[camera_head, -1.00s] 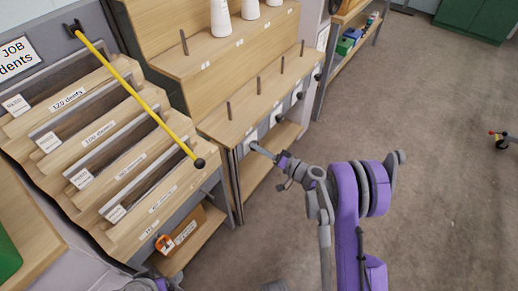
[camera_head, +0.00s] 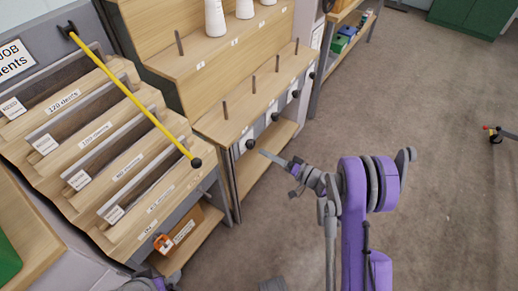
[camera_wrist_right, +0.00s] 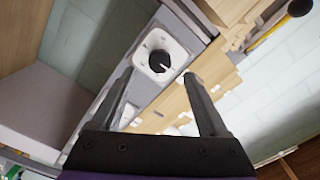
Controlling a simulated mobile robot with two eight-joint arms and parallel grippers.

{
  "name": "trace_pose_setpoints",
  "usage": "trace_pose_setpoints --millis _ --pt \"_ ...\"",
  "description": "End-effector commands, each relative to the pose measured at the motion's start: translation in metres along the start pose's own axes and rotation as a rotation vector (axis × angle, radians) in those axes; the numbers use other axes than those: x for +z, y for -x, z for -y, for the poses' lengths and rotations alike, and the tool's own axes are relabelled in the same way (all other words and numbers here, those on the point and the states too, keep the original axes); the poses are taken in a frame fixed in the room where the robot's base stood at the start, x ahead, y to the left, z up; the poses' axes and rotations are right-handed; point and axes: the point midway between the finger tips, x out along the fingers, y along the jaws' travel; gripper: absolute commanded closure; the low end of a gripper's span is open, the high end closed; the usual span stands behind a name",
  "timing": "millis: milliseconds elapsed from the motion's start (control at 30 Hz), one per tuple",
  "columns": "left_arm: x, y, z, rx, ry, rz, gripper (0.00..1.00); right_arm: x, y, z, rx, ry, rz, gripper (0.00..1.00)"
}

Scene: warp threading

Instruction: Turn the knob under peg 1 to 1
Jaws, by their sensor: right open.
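A row of dark pegs stands on the lower shelf, the nearest peg (camera_head: 228,110) at its left end. Below it, on the shelf's front face, is a round black knob (camera_head: 250,144). My right gripper (camera_head: 264,154) is just to the right of this knob, apart from it. In the right wrist view, a black knob (camera_wrist_right: 159,61) with a pale pointer mark sits on a white dial plate (camera_wrist_right: 176,46). The open fingers of my right gripper (camera_wrist_right: 160,76) are on either side of my view of it, with nothing between them. The dial numbers are too small to read.
More knobs (camera_head: 275,117) follow along the shelf front. White cones (camera_head: 214,18) stand on the upper shelf. A rack of labelled wooden slots (camera_head: 120,160) with a yellow rod (camera_head: 135,100) is at left.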

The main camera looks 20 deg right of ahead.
Motion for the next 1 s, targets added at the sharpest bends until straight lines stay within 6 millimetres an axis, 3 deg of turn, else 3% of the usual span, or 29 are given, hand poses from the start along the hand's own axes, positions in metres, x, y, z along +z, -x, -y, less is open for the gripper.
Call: trace_pose_setpoints --millis 100,300,1000 --pt "-0.001 0.003 0.000 0.000 0.000 -0.001 0.04 -0.001 0.024 0.000 0.001 0.000 -0.002 0.22" --pt "-0.001 0.004 0.000 0.000 0.000 -0.001 0.04 -0.001 0.045 0.000 0.001 0.000 -0.001 0.22" --pt "-0.001 0.004 0.000 0.000 0.000 -0.001 0.04 0.003 0.044 0.005 0.014 -0.002 0.024 0.22"
